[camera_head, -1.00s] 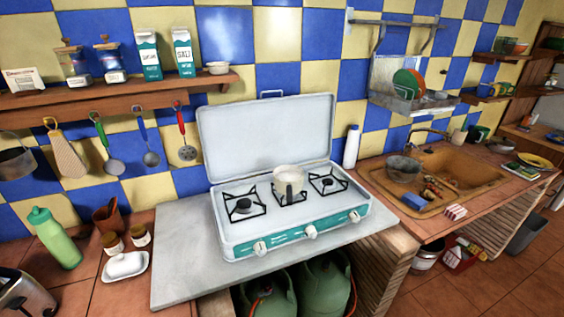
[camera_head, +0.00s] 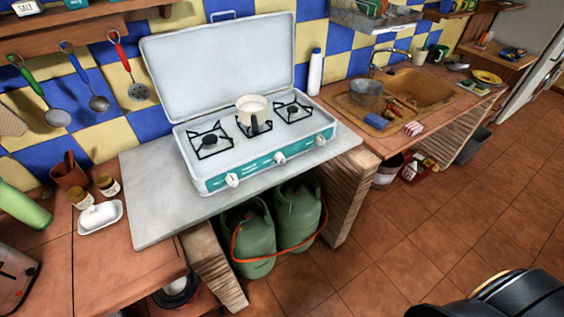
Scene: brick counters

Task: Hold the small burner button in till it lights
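A white camping stove (camera_head: 205,168) with a raised lid stands on a grey slab. Its teal front panel carries three white knobs: the left knob (camera_head: 232,180), the middle knob (camera_head: 279,158) and the right knob (camera_head: 320,140). I cannot make out a separate small button on the panel. A white pot (camera_head: 252,106) with a dark handle sits on the middle burner. The left burner (camera_head: 210,141) and the right burner (camera_head: 292,111) are bare. No flame shows. Neither of my grippers is in view.
Two green gas cylinders (camera_head: 254,240) with an orange hose stand under the slab (camera_head: 150,215). A butter dish (camera_head: 100,215), jars and a green bottle (camera_head: 22,205) are at left. A white bottle (camera_head: 315,72) and a sink (camera_head: 415,88) are at right.

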